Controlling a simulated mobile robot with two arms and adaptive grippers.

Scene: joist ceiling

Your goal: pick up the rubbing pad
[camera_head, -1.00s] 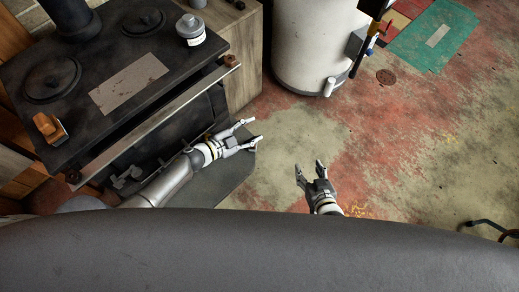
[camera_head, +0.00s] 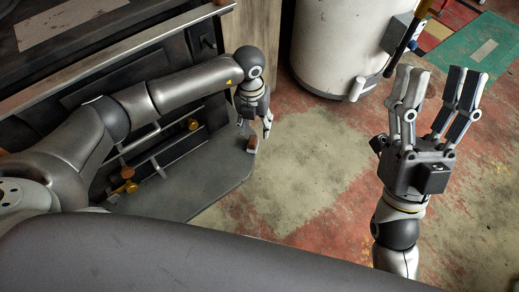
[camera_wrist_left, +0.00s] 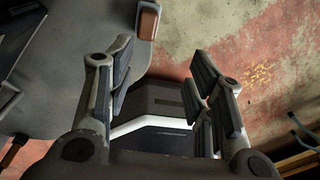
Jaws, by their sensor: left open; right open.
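A small brown block with a grey rim, which looks like the rubbing pad (camera_head: 251,145), lies at the corner of the dark grey floor plate (camera_head: 210,180) in front of the stove. It also shows at the top of the left wrist view (camera_wrist_left: 148,20), beyond the left-hand finger. My left gripper (camera_head: 254,123) points down just above and beside it in the head view. Its fingers (camera_wrist_left: 162,75) are apart with nothing gripped between them. My right gripper (camera_head: 438,80) is raised at the right, open and empty, fingers pointing up the picture.
The black stove (camera_head: 130,60) with its metal front rail (camera_head: 110,50) is at the left, with valves and pipes (camera_head: 160,155) low on its front. A white tank (camera_head: 340,45) stands at the back. The worn red and grey floor (camera_head: 310,170) between the arms is clear.

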